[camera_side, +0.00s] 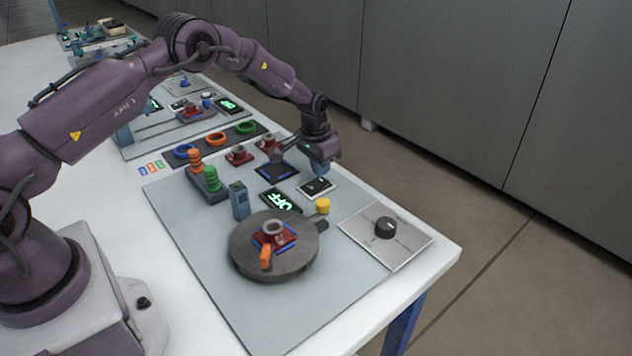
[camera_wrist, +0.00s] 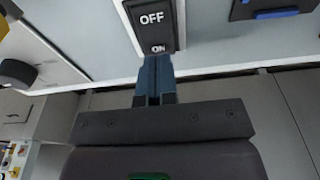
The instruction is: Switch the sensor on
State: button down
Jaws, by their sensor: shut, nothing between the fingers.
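The switch (camera_side: 318,187) is a small black rocker on a pale plate, on the grey board near its far edge. In the wrist view the black rocker (camera_wrist: 152,20) shows white OFF and ON labels. My gripper (camera_side: 322,171) is over the switch, pointing down. In the wrist view my gripper's blue fingers (camera_wrist: 156,64) are shut with nothing between them, and their tips are at the ON end. I cannot tell whether they touch it. A black display (camera_side: 281,200) beside the switch reads OFF in green. A blue-grey upright box (camera_side: 239,200), possibly the sensor, stands left of the display.
A dark round turntable (camera_side: 245,262) carries a red-and-blue part with a grey ring and orange piece. A yellow button (camera_side: 323,206) and a black knob (camera_side: 386,227) on a pale plate are near the switch. Orange and green ring stacks (camera_side: 205,175) stand farther left.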

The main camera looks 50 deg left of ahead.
aim_at(321, 180)
jog(key=shift+f, duration=0.95)
dwell(0.4)
jog(key=shift+r, duration=3.5)
